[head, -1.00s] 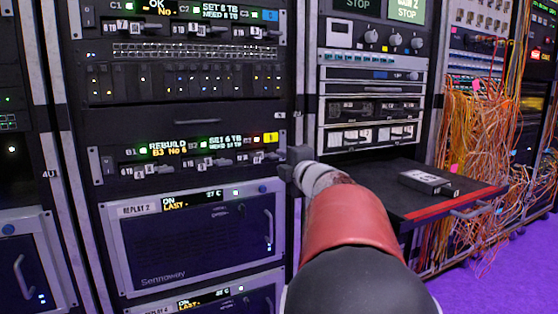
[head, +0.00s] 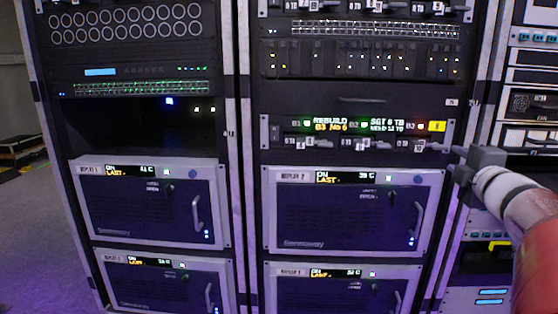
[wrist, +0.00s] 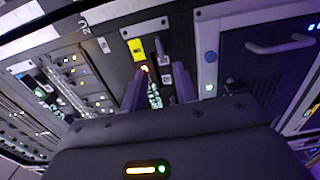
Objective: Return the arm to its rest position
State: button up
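My gripper (head: 458,160) is at the right side of the head view, at the end of my red and white arm. It is close to the right end of the drive unit whose display reads REBUILD (head: 350,135); I cannot tell whether it touches. In the wrist view its two dark fingers (wrist: 160,92) stand apart, with lit text and a small red light seen between them. No held object shows. A yellow tag (wrist: 137,49) and a latch with a white label (wrist: 163,50) are just beyond the fingertips.
Silver-framed units with handles, one of them labelled REPLAY 2 (head: 350,215), sit below the drive unit. Another rack (head: 140,130) stands to the left, and white-fronted equipment (head: 530,103) to the right. Open grey floor (head: 40,230) shows at the far left.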

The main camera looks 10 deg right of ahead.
jog(key=s+a+m+g+h+p, duration=0.25)
jog(key=a+m+g+p, duration=0.2)
jog(key=a+m, duration=0.6)
jog(key=s+a+f+m+g+y+p, duration=0.2)
jog(key=s+a+f+g+y, duration=0.1)
jog(key=s+a+f, duration=0.3)
jog(key=s+a+f+m+g+y+p, duration=0.2)
jog(key=s+a+f, duration=0.4)
jog(key=s+a, duration=0.5)
jog(key=a+g+y+p, duration=0.1)
jog(key=a+g+y, duration=0.1)
jog(key=a, duration=0.2)
jog(key=shift+s+a+f+p, duration=0.15)
jog(key=shift+s+f+p, duration=0.05)
jog(key=shift+f+p, duration=0.15)
